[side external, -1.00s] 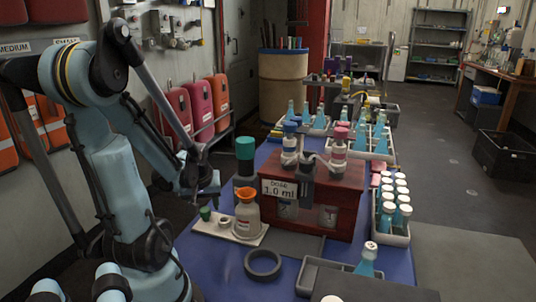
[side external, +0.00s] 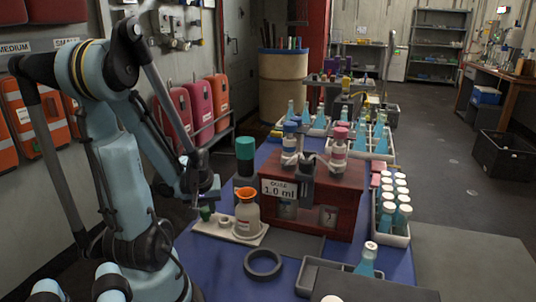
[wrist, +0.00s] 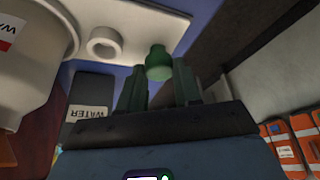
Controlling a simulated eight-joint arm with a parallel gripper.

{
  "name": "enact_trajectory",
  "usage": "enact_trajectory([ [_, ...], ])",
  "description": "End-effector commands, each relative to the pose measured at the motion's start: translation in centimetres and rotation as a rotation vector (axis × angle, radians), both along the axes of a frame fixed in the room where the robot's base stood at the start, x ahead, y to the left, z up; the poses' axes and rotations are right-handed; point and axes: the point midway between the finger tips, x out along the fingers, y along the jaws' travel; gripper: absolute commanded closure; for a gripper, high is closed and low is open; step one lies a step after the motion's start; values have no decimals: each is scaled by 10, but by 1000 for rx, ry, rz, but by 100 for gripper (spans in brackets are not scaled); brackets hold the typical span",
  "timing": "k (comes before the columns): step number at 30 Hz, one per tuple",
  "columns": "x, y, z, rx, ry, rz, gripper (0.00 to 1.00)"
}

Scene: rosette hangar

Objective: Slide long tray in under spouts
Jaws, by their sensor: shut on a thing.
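My gripper (side external: 207,194) is low at the left end of a small white board (side external: 222,231). In the wrist view its fingers (wrist: 160,85) are shut on a small green knob (wrist: 158,62), which also shows at the board's left end (side external: 205,213). A grey tray (side external: 310,272) at the front holds a blue bottle (side external: 367,260); its near part is cut off or covered. Another tray (side external: 398,240) at the right holds several white-capped bottles. I cannot tell which is the long tray. The spouts are on the red dispenser (side external: 348,200), labelled 1.0 ml; their lower ends are unclear.
An orange-topped white bottle (side external: 247,217) and a white ring (wrist: 102,42) are on the white board. A dark green-capped bottle (side external: 245,150) stands behind. A black ring (side external: 263,264) lies on the blue table (side external: 215,275). More blue bottles (side external: 380,140) stand at the back.

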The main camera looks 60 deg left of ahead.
Motion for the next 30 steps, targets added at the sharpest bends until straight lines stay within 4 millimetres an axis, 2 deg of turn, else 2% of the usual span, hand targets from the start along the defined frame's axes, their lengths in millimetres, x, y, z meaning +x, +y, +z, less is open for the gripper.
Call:
enact_trajectory([
  [8,1,0,0,0,0,-1,86],
  [30,24,-23,0,1,0,-2,86],
])
